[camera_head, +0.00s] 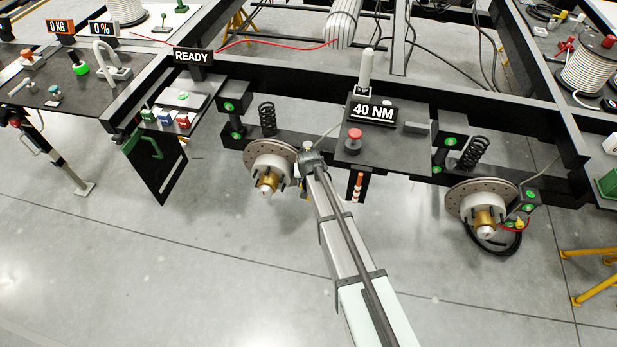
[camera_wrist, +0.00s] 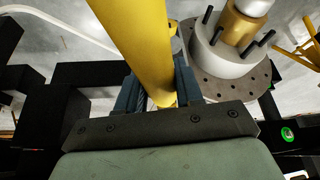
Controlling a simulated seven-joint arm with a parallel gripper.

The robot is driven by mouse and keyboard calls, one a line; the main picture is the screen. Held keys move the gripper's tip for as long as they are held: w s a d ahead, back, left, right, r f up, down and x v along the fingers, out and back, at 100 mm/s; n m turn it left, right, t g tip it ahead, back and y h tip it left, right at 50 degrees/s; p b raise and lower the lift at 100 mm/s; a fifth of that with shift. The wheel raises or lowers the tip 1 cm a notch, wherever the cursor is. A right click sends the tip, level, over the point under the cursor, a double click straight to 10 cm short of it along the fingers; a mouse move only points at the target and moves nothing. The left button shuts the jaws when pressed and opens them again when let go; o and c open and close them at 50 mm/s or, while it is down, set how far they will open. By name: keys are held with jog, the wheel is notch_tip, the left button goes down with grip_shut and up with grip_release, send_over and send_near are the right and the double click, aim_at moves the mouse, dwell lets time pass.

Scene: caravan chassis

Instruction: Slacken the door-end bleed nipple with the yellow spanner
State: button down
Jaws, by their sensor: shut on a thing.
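My gripper (camera_head: 312,160) is beside the left-hand brake disc (camera_head: 268,163), at its right edge. In the wrist view its blue-grey fingers (camera_wrist: 158,90) are shut on the yellow spanner (camera_wrist: 138,38), whose thick shaft runs up and out of the top of the picture. The spanner's working end is not visible. The same view shows a drilled disc and brass-coloured hub (camera_wrist: 238,28) to the right of the spanner, apart from my fingers. I cannot make out a bleed nipple at the left-hand brake; my arm covers part of that area.
A dark bench with a "40 NM" display (camera_head: 374,112) and red button (camera_head: 353,138) stands close right of my gripper. A second disc and hub (camera_head: 482,205) is farther right, with a black hose loop. Coil springs and the black chassis beam lie behind. The front floor is clear.

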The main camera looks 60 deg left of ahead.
jog(key=shift+r, duration=1.25)
